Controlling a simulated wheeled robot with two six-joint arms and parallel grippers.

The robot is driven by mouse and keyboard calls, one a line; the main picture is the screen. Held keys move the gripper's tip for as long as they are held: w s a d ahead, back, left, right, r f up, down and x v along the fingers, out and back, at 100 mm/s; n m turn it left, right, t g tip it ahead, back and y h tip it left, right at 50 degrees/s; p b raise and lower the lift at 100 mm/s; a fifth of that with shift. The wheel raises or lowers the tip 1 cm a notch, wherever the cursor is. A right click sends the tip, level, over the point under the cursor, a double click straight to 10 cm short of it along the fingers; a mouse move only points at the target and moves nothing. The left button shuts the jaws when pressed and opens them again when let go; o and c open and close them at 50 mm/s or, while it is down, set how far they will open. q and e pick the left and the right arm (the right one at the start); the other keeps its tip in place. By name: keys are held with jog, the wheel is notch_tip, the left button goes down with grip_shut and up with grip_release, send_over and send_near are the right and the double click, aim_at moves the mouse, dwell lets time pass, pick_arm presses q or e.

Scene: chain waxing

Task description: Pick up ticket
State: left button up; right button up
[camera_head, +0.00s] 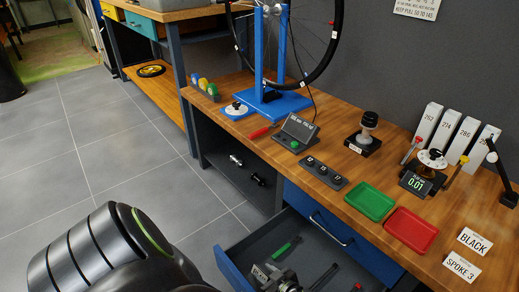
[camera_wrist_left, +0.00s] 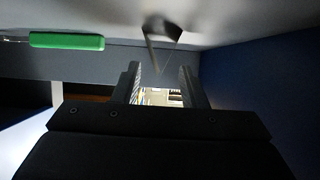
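A small pale card with dark print, likely the ticket (camera_wrist_left: 160,97), shows between the fingers of my left gripper (camera_wrist_left: 163,85) in the left wrist view. Its lower part is hidden behind the gripper body. The fingers stand apart on either side of it; I cannot tell whether they touch it. In the head view my left gripper (camera_head: 287,281) is low inside the open drawer (camera_head: 235,262), cut by the bottom edge. A small white printed card (camera_head: 260,274) shows beside it. My right gripper is not in view.
A green-handled tool (camera_head: 286,248) lies in the drawer and also shows in the left wrist view (camera_wrist_left: 67,41).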

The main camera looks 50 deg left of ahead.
aim_at(265, 275)
pick_arm(q)
grip_shut()
jog(key=shift+r, duration=0.1)
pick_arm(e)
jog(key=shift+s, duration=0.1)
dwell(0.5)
